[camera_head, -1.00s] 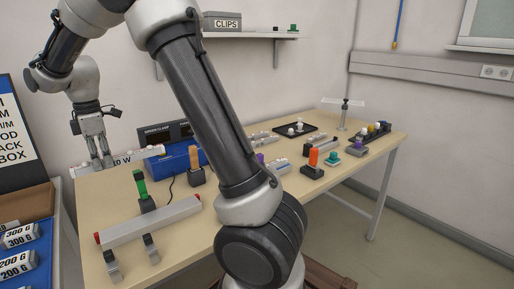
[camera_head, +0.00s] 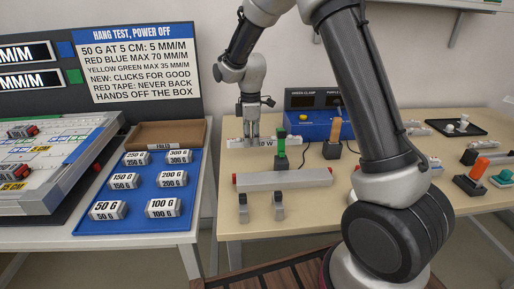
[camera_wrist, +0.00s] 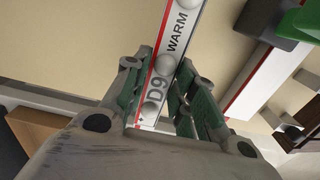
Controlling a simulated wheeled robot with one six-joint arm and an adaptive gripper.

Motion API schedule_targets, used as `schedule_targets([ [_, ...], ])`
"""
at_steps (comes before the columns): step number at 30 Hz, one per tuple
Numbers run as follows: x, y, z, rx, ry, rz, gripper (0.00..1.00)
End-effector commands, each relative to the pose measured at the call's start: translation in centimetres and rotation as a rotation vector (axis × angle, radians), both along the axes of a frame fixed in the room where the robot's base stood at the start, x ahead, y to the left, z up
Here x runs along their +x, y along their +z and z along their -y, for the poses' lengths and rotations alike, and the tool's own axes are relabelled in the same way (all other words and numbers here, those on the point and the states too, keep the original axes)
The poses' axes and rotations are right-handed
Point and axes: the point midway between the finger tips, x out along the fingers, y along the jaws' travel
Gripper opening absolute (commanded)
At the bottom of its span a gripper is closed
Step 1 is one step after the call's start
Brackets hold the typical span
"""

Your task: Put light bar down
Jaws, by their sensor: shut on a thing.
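The light bar (camera_head: 236,143) is a white strip. My gripper (camera_head: 252,136) points down over the far left part of the wooden table and is shut on the bar. In the wrist view, the green-lined fingers of my gripper (camera_wrist: 160,98) lie on both sides of it. The bar lies level, low at the table top; I cannot tell whether it touches. Its right part is partly hidden behind a green clamp (camera_head: 281,148).
A grey beam (camera_head: 285,180) with red ends lies in front, with two small grey blocks (camera_head: 243,208) nearer the edge. A blue box (camera_head: 312,130) stands behind. A blue tray (camera_head: 137,225) of weights and a brown tray (camera_head: 155,137) are left, across a gap.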

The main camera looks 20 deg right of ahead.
Motion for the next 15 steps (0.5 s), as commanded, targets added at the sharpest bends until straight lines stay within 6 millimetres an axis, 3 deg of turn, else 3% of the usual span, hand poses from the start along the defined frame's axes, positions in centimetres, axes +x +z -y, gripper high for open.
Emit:
schedule_targets([
  [10,0.0,-4.0,0.0,-0.001,0.0,-0.001,0.0],
  [15,0.0,-4.5,0.0,0.001,0.0,0.001,0.0],
])
